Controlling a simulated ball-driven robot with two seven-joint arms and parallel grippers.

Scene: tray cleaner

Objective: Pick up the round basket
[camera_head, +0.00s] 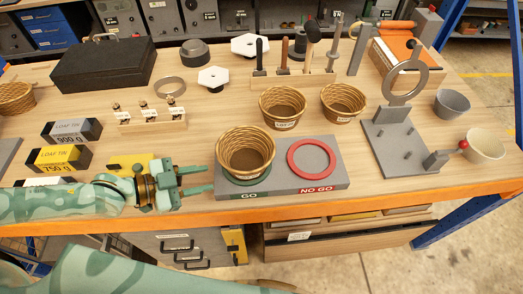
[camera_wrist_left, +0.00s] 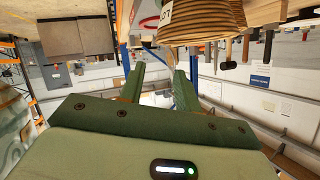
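A round wicker basket (camera_head: 245,152) stands upright on the green GO ring of a grey board (camera_head: 310,183). Two more wicker baskets stand behind it, one with a label (camera_head: 282,106) and one to its right (camera_head: 343,102). My left gripper (camera_head: 204,180) is open and empty, just left of the front basket and low over the table's front edge, apart from the basket. In the left wrist view its two fingers (camera_wrist_left: 160,88) are spread with nothing between them, and wicker baskets (camera_wrist_left: 197,22) show above them. My right gripper is not in view.
The red NO GO ring (camera_head: 311,159) is empty. A grey stand with a large ring (camera_head: 395,140) stands to the right. Loaf tin boxes (camera_head: 60,157) lie on the left, and small labelled pieces on a wooden rack (camera_head: 150,117) stand behind my gripper. The orange table edge runs along the front.

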